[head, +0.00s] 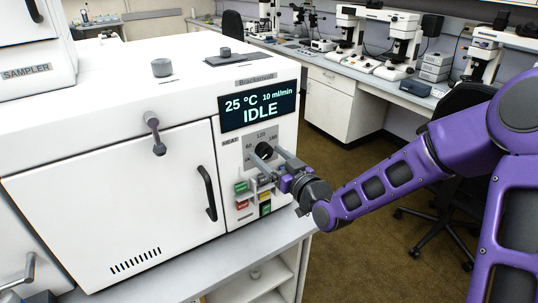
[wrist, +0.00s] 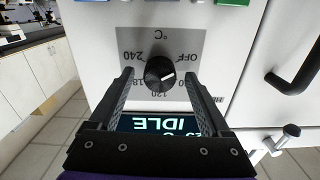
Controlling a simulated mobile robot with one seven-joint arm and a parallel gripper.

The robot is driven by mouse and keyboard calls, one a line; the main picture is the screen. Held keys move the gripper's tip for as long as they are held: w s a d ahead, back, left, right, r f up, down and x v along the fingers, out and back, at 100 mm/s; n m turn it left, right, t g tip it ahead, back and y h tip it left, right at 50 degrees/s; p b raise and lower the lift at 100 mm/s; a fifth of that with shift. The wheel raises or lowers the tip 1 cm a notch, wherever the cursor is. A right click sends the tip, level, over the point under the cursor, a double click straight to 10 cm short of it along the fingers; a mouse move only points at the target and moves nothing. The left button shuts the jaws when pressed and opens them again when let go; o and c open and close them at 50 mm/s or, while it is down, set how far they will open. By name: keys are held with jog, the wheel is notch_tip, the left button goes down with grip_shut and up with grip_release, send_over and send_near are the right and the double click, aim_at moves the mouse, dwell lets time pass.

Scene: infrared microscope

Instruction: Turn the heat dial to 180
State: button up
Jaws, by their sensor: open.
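The heat dial (wrist: 160,73) is a round black knob with a white line, on a grey scale plate (wrist: 187,48) marked OFF to 240. The wrist view shows it upside down; the exact setting is hard to read. In the head view the dial (head: 264,150) is partly covered by my gripper. My gripper (head: 267,161) is open at the front panel, one finger on each side of the dial in the wrist view (wrist: 162,76), with gaps showing. I cannot tell how far the fingertips are from the panel. The display (head: 258,106) reads 25 °C, 10 ml/min, IDLE.
Below the dial are green (head: 241,187), red (head: 242,204) and yellow buttons. A black door handle (head: 207,193) stands left of the panel. A bench with microscopes (head: 400,45) and a dark chair (head: 462,110) are behind at the right.

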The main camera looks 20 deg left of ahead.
grip_shut()
dwell(0.3)
jog(key=shift+m, duration=0.3)
